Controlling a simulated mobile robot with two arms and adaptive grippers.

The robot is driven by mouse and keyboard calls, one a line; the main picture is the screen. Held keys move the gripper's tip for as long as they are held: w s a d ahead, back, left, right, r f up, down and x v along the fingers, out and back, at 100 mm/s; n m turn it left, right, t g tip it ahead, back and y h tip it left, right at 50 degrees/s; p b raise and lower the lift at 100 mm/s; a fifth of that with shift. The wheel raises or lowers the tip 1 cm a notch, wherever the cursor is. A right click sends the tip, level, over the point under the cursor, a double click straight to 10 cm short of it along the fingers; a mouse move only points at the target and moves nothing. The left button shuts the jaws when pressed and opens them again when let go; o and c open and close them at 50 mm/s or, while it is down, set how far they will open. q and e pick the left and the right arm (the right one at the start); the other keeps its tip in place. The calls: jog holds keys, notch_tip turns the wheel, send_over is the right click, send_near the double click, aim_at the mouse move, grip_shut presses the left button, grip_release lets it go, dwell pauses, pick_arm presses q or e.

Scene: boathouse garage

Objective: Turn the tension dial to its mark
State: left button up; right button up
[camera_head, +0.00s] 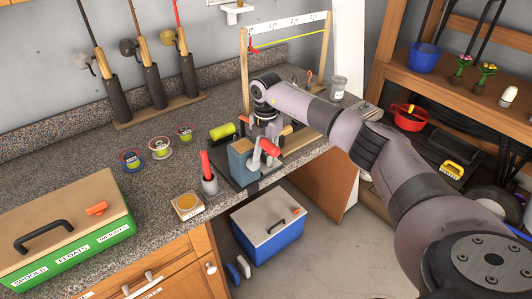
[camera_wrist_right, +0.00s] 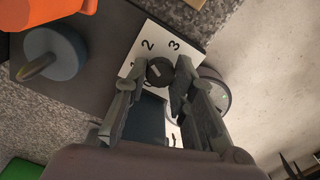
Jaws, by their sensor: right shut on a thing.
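The tension dial (camera_wrist_right: 159,71) is a small black knob with a short light line on its top. It sits on a white plate (camera_wrist_right: 142,58) where the numbers 2 and 3 can be read. My right gripper (camera_wrist_right: 162,78) is shut on the dial, with a finger on each side. The fingers hide part of the plate, and I cannot tell which mark the line meets. In the head view my right gripper (camera_head: 265,128) points down over the blue-grey machine (camera_head: 240,164) on the bench; the dial is hidden there. My left gripper is out of view.
A grey cup with a red-handled tool (camera_head: 208,178), a yellow-green spool (camera_head: 222,131) and a green box (camera_head: 75,240) stand on the speckled bench. A blue cooler (camera_head: 268,225) is on the floor.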

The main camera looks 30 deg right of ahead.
grip_shut()
jog(key=shift+n, duration=0.4)
jog(key=n+b, duration=0.1)
jog(key=n, duration=0.3)
jog(key=shift+n, duration=0.3)
jog(key=n+b, duration=0.1)
jog(key=n, duration=0.5)
jog(key=shift+b, duration=0.35)
jog(key=n+b, duration=0.1)
jog(key=n, duration=0.5)
jog(key=shift+n, duration=0.4)
jog(key=n, duration=0.4)
jog(key=shift+r+n+b, duration=0.1)
jog(key=shift+n+b, duration=0.25)
jog(key=shift+n, duration=0.05)
jog(key=o, duration=0.7)
grip_release()
